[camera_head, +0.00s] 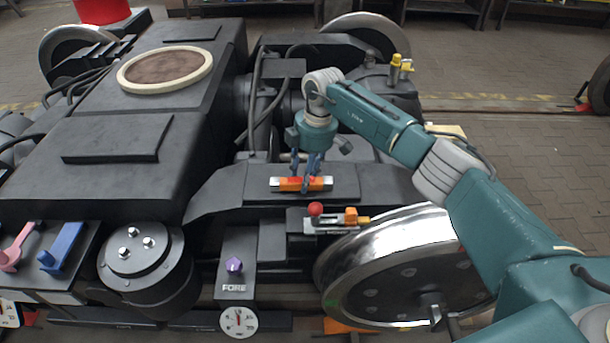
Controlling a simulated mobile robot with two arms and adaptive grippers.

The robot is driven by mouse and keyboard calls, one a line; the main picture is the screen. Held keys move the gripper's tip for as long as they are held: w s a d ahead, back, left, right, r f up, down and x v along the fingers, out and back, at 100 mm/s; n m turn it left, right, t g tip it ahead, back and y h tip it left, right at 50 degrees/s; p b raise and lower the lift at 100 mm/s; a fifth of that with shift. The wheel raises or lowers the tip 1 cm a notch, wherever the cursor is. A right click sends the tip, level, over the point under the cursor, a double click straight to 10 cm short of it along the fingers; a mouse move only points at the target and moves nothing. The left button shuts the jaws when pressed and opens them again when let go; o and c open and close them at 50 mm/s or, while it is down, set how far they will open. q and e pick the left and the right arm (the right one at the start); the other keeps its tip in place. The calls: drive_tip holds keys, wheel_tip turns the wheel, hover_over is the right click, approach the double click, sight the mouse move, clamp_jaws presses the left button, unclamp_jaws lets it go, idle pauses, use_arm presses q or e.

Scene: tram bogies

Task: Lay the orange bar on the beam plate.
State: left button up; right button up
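The orange bar (284,184), with silvery ends, shows level at the dark beam plate (345,177) in the middle of the bogie. My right gripper (304,180) points down with its fingertips at the middle of the bar. The fingers hide part of the bar. I cannot tell whether they grip it, or whether the bar touches the plate or is just above it. My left gripper is out of view.
In front of the plate is a fixture with a red ball knob (315,209) and an orange block (351,215). A shiny wheel (400,255) stands below right. Pink (17,246) and blue (62,245) levers are at left, a purple knob (234,265) and gauge (238,321) nearer.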

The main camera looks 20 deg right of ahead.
sight(312, 178)
drive_tip(key=shift+o, duration=1.2)
drive_tip(key=shift+r, duration=0.3)
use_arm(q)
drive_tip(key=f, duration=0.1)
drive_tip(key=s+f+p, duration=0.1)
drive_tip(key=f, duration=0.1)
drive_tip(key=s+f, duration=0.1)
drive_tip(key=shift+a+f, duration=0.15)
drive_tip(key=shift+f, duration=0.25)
use_arm(e)
wheel_tip(312, 178, up, 11)
drive_tip(key=d, duration=0.1)
drive_tip(key=shift+s+d+r, duration=0.2)
drive_tip(key=shift+d, duration=0.15)
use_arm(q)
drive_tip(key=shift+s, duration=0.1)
